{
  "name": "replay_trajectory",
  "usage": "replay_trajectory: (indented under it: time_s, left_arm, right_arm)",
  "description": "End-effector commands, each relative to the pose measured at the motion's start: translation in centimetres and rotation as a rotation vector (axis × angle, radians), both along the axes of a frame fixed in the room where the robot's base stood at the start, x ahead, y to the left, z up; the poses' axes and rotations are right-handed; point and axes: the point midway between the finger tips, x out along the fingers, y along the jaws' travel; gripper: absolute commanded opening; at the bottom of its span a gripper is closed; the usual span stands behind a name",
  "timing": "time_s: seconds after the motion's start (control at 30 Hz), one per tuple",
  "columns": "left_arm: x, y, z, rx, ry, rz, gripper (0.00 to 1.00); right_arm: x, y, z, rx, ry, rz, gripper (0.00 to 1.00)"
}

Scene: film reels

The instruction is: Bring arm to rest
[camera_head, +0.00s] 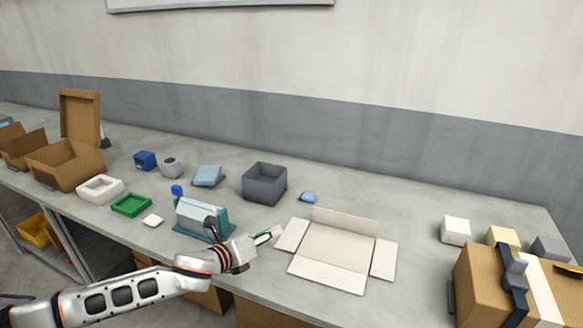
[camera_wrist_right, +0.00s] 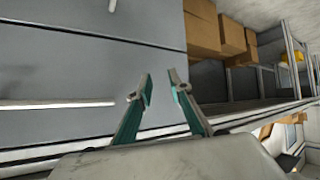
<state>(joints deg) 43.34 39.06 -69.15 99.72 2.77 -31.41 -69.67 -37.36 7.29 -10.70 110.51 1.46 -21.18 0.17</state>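My left arm comes in from the lower left in the head view. Its gripper (camera_head: 272,236) is over the front part of the table, between the teal holder with pale sheets (camera_head: 201,219) and the open white carton (camera_head: 333,250). Its fingers point right, towards the carton's left flap. They are small and seen from the side, so I cannot tell if they are apart. My right gripper (camera_wrist_right: 160,92) shows in the right wrist view with its two teal fingers apart and nothing between them. My right arm is not clearly visible in the head view.
The grey table (camera_head: 420,222) holds a dark grey bin (camera_head: 265,184), a green tray (camera_head: 131,205), a white tray (camera_head: 100,189) and open brown boxes (camera_head: 66,166) at left. A large brown box (camera_head: 483,284) stands front right. Table space behind the white carton is mostly clear.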

Motion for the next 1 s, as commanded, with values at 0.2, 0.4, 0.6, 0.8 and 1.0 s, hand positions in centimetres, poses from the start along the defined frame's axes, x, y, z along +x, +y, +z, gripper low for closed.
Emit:
replay_trajectory:
  time_s: [0.2, 0.4, 0.6, 0.8, 1.0]
  left_arm:
    - [-3.7, -3.0, -0.8, -0.190, 0.110, 0.085, 0.19]
    - [-8.1, -3.2, -1.0, -0.488, 0.279, 0.301, 0.19]
    - [-12.2, 1.3, -2.2, -0.766, 0.426, 0.596, 0.19]
    - [-17.9, 9.4, -4.9, -1.001, 0.522, 0.970, 0.19]
    - [-24.2, 17.1, -7.4, -1.135, 0.533, 1.297, 0.19]
  right_arm:
    - [0.0, 0.0, 0.0, 0.000, -0.001, 0.000, 0.19]
    - [0.0, 0.0, 0.0, -0.001, -0.001, 0.001, 0.19]
    - [0.0, 0.0, 0.0, -0.001, -0.001, 0.001, 0.19]
    - [0.0, 0.0, 0.0, -0.001, 0.000, 0.001, 0.19]
    - [0.0, 0.0, 0.0, -0.001, 0.000, 0.001, 0.19]
